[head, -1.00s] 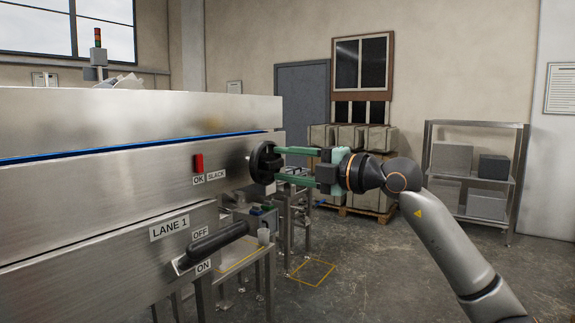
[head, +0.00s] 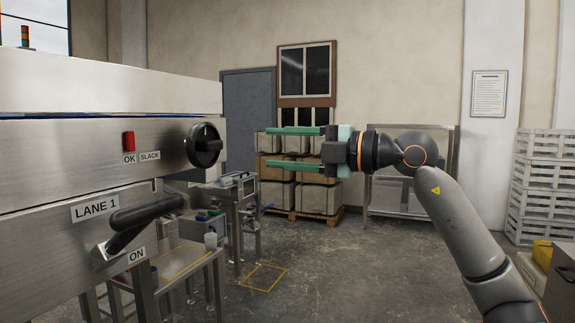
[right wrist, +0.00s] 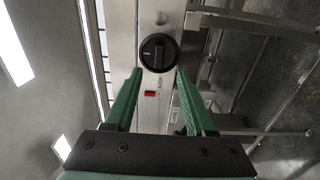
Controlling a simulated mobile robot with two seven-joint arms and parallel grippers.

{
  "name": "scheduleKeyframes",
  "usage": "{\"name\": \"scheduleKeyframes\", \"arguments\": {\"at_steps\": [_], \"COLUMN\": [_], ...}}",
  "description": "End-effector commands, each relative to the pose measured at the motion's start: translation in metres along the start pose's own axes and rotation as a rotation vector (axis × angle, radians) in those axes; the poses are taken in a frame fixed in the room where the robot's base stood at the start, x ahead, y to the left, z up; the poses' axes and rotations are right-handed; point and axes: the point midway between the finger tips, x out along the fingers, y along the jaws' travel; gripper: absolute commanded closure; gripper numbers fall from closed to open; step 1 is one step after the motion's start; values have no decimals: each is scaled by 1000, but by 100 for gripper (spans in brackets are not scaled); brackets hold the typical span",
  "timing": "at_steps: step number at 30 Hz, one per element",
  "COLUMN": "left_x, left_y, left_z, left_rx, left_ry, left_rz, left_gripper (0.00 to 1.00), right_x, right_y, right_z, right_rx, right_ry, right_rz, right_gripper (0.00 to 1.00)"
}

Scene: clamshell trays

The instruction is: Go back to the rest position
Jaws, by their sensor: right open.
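My right gripper (head: 268,148) is open and empty, with its two green fingers pointing left. It stands clear to the right of the round black knob (head: 205,145) on the steel machine's front panel. In the right wrist view the knob (right wrist: 158,52) shows beyond and between the open fingers (right wrist: 158,98), and nothing is held. The black lever handle (head: 146,212) lies below the knob, near the ON label (head: 137,256). A red indicator (head: 129,141) sits above the OK and SLACK labels. My left gripper is not in view.
The steel machine (head: 60,170) fills the left side. A small steel stand (head: 238,215) is beside it. Stacked boxes on a pallet (head: 300,208), a steel rack (head: 410,205) and white crates (head: 545,190) are farther back. The floor in the middle is open.

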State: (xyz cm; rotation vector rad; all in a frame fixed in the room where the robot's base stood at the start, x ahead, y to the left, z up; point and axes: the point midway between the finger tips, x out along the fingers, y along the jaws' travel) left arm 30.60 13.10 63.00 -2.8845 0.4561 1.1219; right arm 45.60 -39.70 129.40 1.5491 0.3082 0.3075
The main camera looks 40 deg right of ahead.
Motion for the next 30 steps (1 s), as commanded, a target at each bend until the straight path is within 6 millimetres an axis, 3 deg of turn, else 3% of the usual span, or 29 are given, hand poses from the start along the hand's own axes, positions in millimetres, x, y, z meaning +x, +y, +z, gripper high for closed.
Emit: {"name": "scheduleKeyframes", "arguments": {"at_steps": [6, 23, 26, 29, 30], "left_x": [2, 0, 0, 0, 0], "left_y": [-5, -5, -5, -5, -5], "left_z": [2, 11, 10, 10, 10], "left_rx": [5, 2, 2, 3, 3], "left_ry": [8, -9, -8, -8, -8], "left_rz": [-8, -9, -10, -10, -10], "left_gripper": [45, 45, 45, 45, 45], "right_x": [-11, -11, -1, 26, 40], "right_y": [0, 0, -11, -43, -62], "right_z": [0, 0, -5, -20, -29], "right_rx": [0, 1, 15, 63, 100], "right_ry": [0, 2, 39, 142, 200], "right_rz": [-1, 0, 0, 9, 22], "right_gripper": [45, 45, 45, 45, 45]}}
